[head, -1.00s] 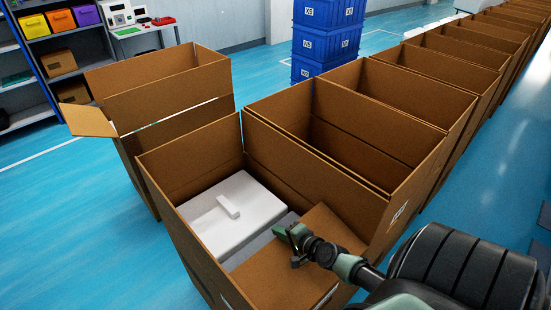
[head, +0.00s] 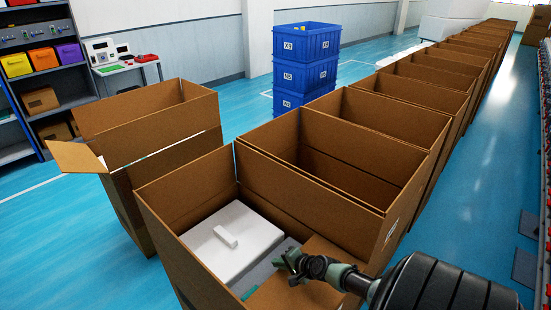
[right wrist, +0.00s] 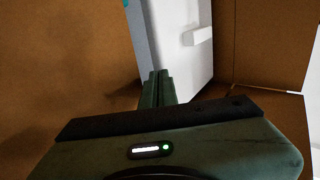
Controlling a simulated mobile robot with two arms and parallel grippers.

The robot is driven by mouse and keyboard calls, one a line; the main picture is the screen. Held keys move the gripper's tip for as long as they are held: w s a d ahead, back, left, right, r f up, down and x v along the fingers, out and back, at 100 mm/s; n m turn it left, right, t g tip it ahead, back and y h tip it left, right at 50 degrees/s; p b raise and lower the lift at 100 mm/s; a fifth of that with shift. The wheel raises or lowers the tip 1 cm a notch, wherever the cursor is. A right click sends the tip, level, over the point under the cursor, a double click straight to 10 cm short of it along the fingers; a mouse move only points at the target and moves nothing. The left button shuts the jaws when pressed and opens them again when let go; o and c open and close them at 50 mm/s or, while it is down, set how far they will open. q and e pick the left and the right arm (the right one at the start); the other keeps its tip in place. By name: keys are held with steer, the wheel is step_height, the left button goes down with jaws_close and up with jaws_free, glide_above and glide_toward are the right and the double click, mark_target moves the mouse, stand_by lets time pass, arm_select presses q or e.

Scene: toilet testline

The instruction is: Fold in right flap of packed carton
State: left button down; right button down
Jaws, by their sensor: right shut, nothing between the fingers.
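The packed carton (head: 178,185) stands open in the foreground of the head view. A white block with a small raised bar (head: 232,238) and a grey piece (head: 268,268) lie inside it. The carton's right flap (head: 292,294) leans inward over the right part of the contents. My right gripper (head: 283,261) is shut and empty, over the flap near its inner edge; I cannot tell whether they touch. In the right wrist view its fingers (right wrist: 158,86) are together, beside a large brown cardboard face (right wrist: 75,75) and the white block (right wrist: 188,60). My left gripper is out of view.
A row of open cartons (head: 400,118) runs back to the right. Another open carton (head: 160,150) stands at the left. Blue crates (head: 302,75) are stacked behind, near a shelf. Blue floor is clear at the left.

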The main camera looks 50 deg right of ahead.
stand_by(0.4)
steer(key=w+r+p, duration=0.3)
steer(key=r+p, duration=0.5)
steer(key=r, duration=0.5)
steer(key=shift+r, duration=0.2)
